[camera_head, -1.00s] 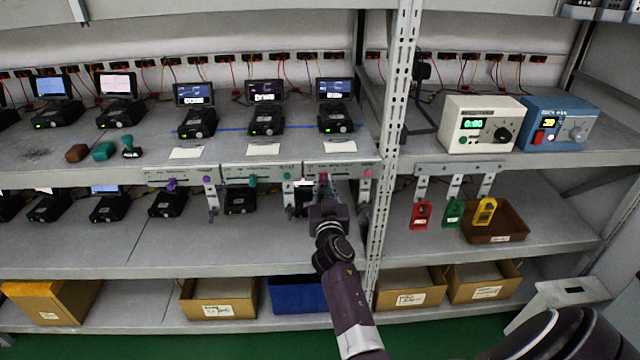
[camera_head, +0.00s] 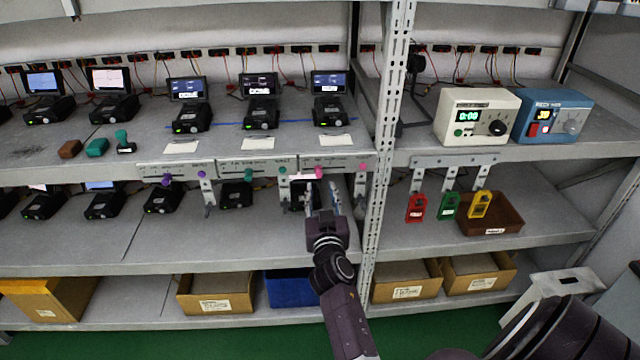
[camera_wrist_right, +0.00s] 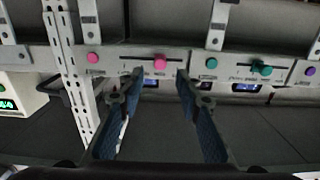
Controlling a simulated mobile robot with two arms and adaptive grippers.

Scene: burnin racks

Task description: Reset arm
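My right gripper (camera_head: 322,187) is in front of the right-hand slider panel (camera_head: 334,162) on the shelf edge. In the right wrist view the gripper (camera_wrist_right: 160,82) is open, its two blue-padded fingers apart with nothing between them. A pink slider knob (camera_wrist_right: 160,63) shows in the gap, beyond the fingertips; it also shows in the head view (camera_head: 318,173). A second pink knob (camera_head: 362,167) sits at the panel's right end. My left gripper is not in view.
Several small devices with screens (camera_head: 330,108) stand on the upper shelf, others below. A rack post (camera_head: 383,160) is right of the gripper. Red (camera_head: 416,208), green (camera_head: 450,206) and yellow (camera_head: 480,204) tags hang farther right.

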